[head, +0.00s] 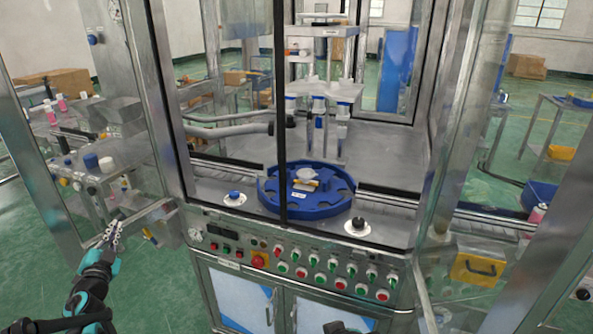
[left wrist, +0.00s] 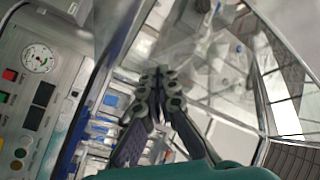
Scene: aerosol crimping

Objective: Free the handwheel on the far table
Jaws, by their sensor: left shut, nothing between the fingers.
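My left gripper (head: 112,232) is at the lower left of the head view, in front of the machine's left side. Its fingers are shut and empty. It also shows in the left wrist view (left wrist: 160,80), fingertips together, with clear panels and metal frame beyond them. I cannot make out a handwheel for certain in either view. A side table (head: 100,178) stands behind the clear panel at the left, with white and blue round parts on it. My right gripper cannot be made out.
The crimping machine fills the middle, with a blue rotary plate (head: 335,205) behind its glass and a button panel (head: 300,270) in front. An open glass door frame (head: 28,165) stands at the left. Green floor (head: 35,275) is clear at the lower left.

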